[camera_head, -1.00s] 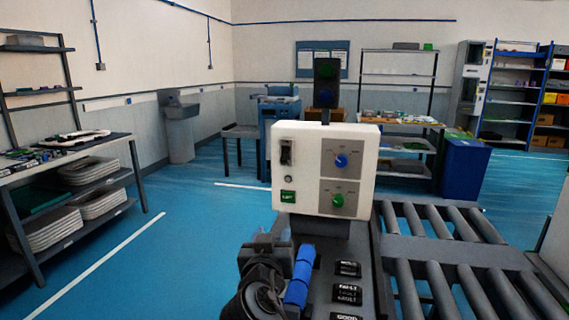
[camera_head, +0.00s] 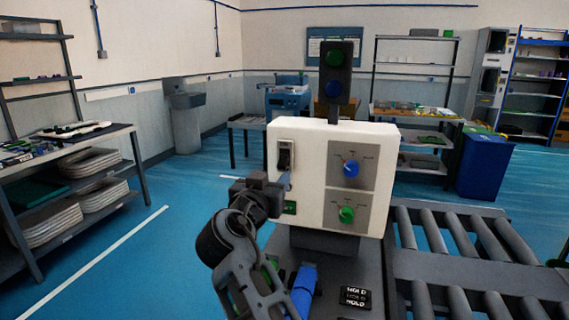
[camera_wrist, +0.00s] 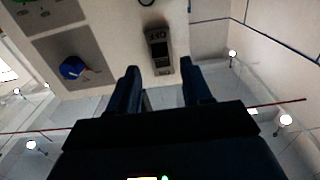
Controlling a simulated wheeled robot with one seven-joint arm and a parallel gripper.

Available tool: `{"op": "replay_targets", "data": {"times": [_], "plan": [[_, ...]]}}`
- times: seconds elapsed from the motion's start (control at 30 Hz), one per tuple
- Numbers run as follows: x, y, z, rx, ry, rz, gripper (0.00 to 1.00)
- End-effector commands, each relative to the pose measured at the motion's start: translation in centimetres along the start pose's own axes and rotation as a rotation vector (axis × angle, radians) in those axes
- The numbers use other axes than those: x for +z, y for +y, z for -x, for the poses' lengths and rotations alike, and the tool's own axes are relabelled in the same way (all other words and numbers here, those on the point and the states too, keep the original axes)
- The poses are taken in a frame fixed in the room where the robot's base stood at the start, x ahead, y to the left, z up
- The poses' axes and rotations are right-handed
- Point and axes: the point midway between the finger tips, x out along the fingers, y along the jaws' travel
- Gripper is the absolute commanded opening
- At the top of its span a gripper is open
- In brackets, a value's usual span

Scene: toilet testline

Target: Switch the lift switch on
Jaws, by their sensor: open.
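The white control box (camera_head: 315,215) stands on a grey housing. Its lift switch, a dark switch in a metal plate (camera_head: 286,153), is at the upper left of the box face. My gripper (camera_head: 284,183) is in front of the left of the face, just below the switch. In the wrist view the switch (camera_wrist: 160,50) appears beyond the gap between the two dark fingertips of my gripper (camera_wrist: 160,82). The fingers are apart, with nothing between them. I cannot tell whether they touch the panel.
A blue knob (camera_head: 351,168) and a green knob (camera_head: 346,215) sit on the box's grey panel. A signal light (camera_head: 335,75) rises behind it. A roller conveyor (camera_head: 460,255) lies to the right. Open blue floor (camera_head: 185,245) lies left.

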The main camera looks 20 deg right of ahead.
Motion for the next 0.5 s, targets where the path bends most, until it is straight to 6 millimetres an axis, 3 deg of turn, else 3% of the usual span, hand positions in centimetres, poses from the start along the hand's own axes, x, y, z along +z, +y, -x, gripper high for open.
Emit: {"op": "replay_targets", "data": {"times": [0.3, 0.5], "plan": [[-0.2, 0.1, -4.7, 0.002, -0.001, -0.001, 0.49], [-0.1, 0.1, -6.8, 0.001, 0.000, 0.001, 0.49]]}}
